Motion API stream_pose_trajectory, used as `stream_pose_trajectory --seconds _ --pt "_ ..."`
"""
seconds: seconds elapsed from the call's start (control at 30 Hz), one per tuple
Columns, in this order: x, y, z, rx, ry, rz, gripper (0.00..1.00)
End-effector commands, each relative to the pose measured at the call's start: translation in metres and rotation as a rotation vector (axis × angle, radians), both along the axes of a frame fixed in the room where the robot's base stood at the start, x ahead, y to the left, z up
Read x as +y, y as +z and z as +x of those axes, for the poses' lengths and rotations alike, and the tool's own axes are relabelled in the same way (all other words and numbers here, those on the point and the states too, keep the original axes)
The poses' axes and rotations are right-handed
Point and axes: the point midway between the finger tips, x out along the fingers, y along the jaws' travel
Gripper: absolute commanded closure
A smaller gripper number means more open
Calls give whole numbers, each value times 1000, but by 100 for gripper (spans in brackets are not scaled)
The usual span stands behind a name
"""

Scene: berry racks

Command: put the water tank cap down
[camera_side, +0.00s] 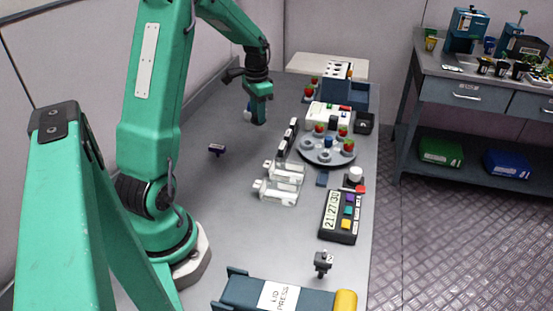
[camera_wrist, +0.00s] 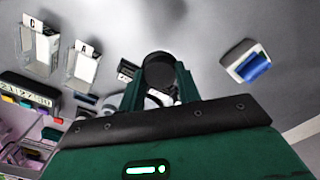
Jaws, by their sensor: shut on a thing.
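My gripper (camera_side: 259,119) hangs low over the grey bench, towards its far end, in the side view. In the wrist view my gripper (camera_wrist: 160,85) is shut on a round black cap (camera_wrist: 160,70), which sits between the two green fingers. This appears to be the water tank cap. In the side view I cannot make out the cap, nor whether it touches the bench. A small white and blue object (camera_wrist: 247,63) lies apart from the fingers at the right of the wrist view. It shows partly behind the gripper in the side view (camera_side: 248,113).
A round grey turntable with berry cups (camera_side: 312,156) stands right of my gripper.

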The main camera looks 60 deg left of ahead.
Motion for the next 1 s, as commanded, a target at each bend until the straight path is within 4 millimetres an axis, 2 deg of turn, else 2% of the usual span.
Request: stream_pose_trajectory --seconds 0.3,0.5,0.83,1.0 --pt "51 -32 -15 2 4 -1 88" --pt "72 -45 -21 0 2 0 88" --pt "76 -50 -22 0 0 -1 88" --pt "76 -64 -22 2 0 -2 88"
